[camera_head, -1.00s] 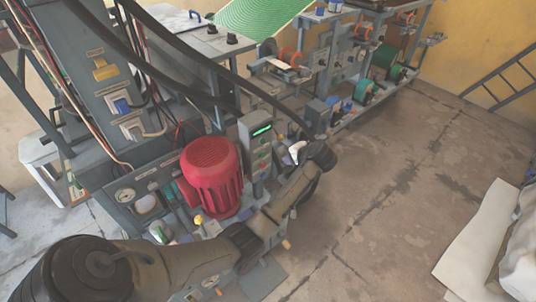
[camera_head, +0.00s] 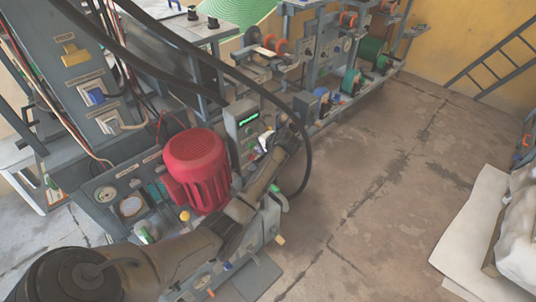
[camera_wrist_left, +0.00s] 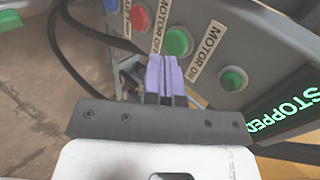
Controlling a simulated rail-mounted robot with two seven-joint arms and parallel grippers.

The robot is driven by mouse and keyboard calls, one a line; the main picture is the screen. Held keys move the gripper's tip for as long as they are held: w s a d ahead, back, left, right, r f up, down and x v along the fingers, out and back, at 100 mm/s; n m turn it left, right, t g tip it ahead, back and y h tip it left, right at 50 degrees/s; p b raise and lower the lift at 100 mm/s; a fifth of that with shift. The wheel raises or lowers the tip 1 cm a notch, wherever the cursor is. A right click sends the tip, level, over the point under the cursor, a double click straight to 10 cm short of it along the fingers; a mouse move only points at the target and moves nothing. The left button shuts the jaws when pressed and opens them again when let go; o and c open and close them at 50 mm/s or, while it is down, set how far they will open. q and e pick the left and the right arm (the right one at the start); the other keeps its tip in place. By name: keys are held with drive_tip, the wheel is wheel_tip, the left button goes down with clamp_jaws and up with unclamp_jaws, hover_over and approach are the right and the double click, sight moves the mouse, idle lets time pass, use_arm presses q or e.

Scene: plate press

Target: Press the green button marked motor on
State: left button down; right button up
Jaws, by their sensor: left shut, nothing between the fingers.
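The green button (camera_wrist_left: 178,42) beside the "MOTOR ON" label (camera_wrist_left: 208,52) sits on the grey control panel in the left wrist view. My left gripper (camera_wrist_left: 165,60) is shut and empty, with purple fingertips just below this button in the picture. I cannot tell whether they touch it. In the head view, the control panel (camera_head: 240,117) stands upright behind the red motor, its display lit green. My left gripper (camera_head: 266,141) is close at its right side, and the lower buttons are partly hidden by it. My right gripper is in neither view.
Another green button (camera_wrist_left: 233,78) and a red button (camera_wrist_left: 140,17) flank the motor-on button. The display (camera_wrist_left: 278,110) reads "STOPPED". The red motor (camera_head: 198,165) stands left of my forearm. A black hose arches past my wrist.

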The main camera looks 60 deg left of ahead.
sight(251, 145)
use_arm(q)
drive_tip(key=shift+s+a+b, duration=0.2)
drive_tip(key=shift+a+b, duration=0.25)
drive_tip(key=shift+a, duration=0.8)
drive_tip(key=shift+r, duration=0.1)
